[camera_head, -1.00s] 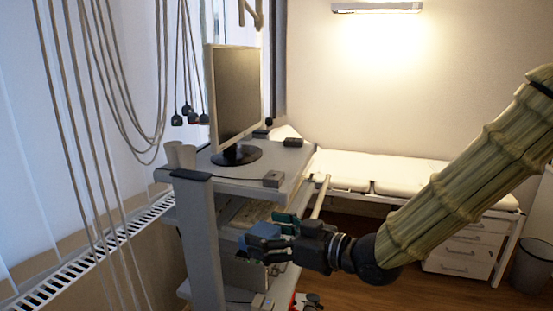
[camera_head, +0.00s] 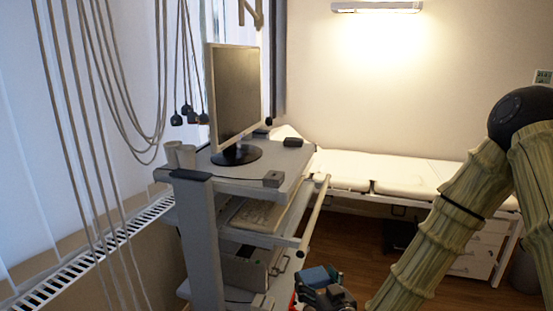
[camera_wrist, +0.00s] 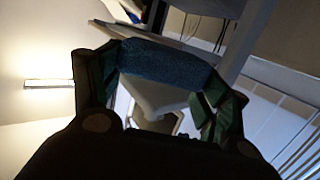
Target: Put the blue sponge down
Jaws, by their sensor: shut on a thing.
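The blue sponge (camera_head: 315,276) is held in my gripper (camera_head: 322,284), low at the front right of the grey cart (camera_head: 205,240) in the head view. In the wrist view the sponge (camera_wrist: 163,62) spans between the two green-padded fingers of my gripper (camera_wrist: 158,75), one finger at each end. The gripper is shut on it. The sponge is clear of the cart's shelves in the head view. What lies directly beneath it is hidden by the gripper and the frame edge.
The cart carries a monitor (camera_head: 233,95), two cups (camera_head: 181,155) and, on a lower shelf, a keyboard (camera_head: 258,214). A rail (camera_head: 316,212) sticks out at its right side. A white bed (camera_head: 390,172) stands behind. Wooden floor (camera_head: 372,240) is open between cart and bed.

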